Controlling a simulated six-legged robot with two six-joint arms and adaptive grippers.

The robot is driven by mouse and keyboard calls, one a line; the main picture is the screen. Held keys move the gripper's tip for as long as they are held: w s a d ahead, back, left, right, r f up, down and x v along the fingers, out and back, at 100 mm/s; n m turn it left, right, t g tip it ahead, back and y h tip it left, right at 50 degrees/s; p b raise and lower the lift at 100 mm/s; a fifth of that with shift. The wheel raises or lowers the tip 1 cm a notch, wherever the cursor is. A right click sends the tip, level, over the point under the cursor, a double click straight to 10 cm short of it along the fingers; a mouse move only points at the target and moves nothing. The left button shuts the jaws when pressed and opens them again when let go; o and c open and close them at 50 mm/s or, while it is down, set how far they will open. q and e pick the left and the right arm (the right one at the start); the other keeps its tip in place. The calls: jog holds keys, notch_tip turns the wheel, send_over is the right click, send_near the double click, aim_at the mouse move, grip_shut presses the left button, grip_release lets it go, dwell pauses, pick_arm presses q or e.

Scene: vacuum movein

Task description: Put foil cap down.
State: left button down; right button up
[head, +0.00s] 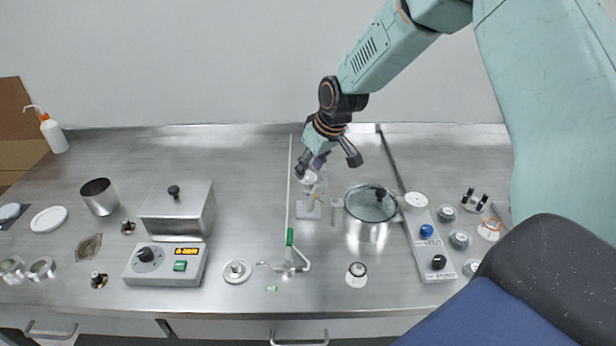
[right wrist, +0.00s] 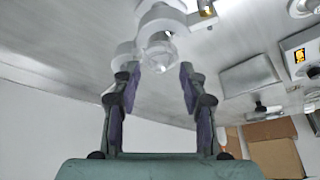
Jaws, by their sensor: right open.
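My right gripper (head: 328,160) is open above the back middle of the steel bench. It also shows in the right wrist view (right wrist: 160,78), its two purple-padded fingers apart with nothing held between them. Just beyond the fingertips is a pale, partly clear piece (right wrist: 158,52). In the head view a small whitish stand (head: 309,207) with a pale top is below and beside the left finger. I cannot tell which part, if any, is the foil cap. My left gripper is not in view.
A glass-lidded pot (head: 367,231) stands right of the stand, by a panel with blue and black knobs (head: 428,250). A steel box (head: 178,214) and control unit (head: 165,264) are left. The bench between box and stand is largely clear.

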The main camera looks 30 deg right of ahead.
jog(key=shift+w+f, duration=0.25)
jog(key=shift+f, duration=0.2)
jog(key=c, duration=0.9)
